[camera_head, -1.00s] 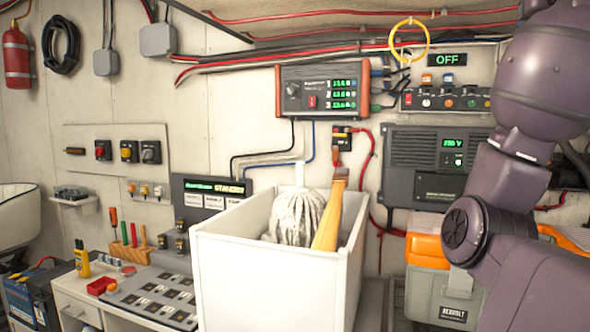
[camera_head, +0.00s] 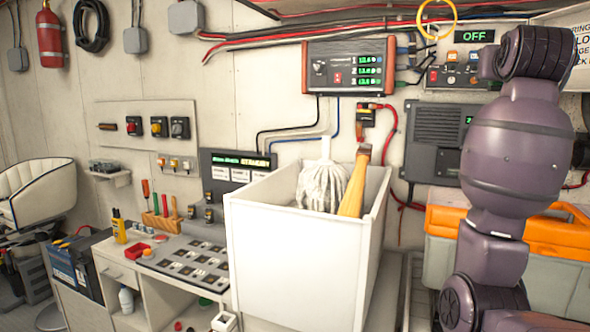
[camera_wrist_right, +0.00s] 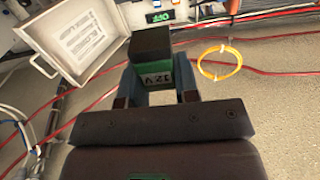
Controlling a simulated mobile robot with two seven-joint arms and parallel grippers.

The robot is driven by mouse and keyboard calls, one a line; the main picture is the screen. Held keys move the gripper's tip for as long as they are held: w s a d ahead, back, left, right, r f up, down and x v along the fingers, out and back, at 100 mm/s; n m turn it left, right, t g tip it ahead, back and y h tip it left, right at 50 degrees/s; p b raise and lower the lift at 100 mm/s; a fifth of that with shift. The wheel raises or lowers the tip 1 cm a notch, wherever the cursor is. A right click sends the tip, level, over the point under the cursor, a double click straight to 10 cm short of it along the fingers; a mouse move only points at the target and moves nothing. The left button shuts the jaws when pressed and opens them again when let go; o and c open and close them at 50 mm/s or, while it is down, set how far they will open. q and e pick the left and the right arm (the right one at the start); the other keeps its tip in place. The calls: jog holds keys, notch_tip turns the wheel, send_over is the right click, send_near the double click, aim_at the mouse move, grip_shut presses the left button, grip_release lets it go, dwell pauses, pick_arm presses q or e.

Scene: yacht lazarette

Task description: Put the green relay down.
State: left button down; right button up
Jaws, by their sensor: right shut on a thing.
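In the right wrist view, my right gripper (camera_wrist_right: 150,96) is shut on the green relay (camera_wrist_right: 152,62). The relay is a small block with a dark top and a green band, and its side carries a white "12 V" mark. In the head view, my right arm shows at the right edge, but its gripper and the relay are out of that picture. My left gripper is in neither view.
A white bin (camera_head: 290,265) with a mop head (camera_head: 322,186) and a wooden handle (camera_head: 355,182) stands mid-picture. Left of it is a bench with a switch panel (camera_head: 188,263) and a red tray (camera_head: 138,250). An orange-lidded toolbox (camera_head: 440,220) sits behind my right arm.

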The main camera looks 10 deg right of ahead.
jog(key=w+a+f+n+t+y, duration=0.1)
jog(key=a+f, duration=0.3)
jog(key=f, duration=0.5)
jog(key=w+a+f+n+y, duration=0.1)
jog(key=a+f+y, duration=0.15)
jog(key=f, duration=0.75)
jog(key=a+f+n+t+y, duration=0.1)
jog(key=a+f, duration=0.4)
jog(key=f, duration=0.4)
jog(key=s+a+f+n+y, duration=0.1)
jog(key=s+a+f, duration=0.25)
jog(key=f, duration=0.45)
jog(key=s+a+f+n+y, duration=0.1)
jog(key=s+a+f+y, duration=0.15)
jog(key=s+f, duration=0.4)
jog(key=s+a+f+n+y, duration=0.1)
jog(key=s+a+f, duration=0.25)
jog(key=f, duration=0.65)
jog(key=s+a+r+n+g+y, duration=0.2)
jog(key=a+r+n+g+y, duration=0.2)
jog(key=a+r+n+y, duration=0.65)
jog(key=w+a+f+n+g+y, duration=0.2)
jog(key=w+a+f+g+y, duration=0.2)
jog(key=a, duration=0.4)
jog(key=shift+w+a+f+g+y, duration=0.25)
jog(key=shift+w+a+g+y, duration=0.15)
jog(key=shift+g+y, duration=0.35)
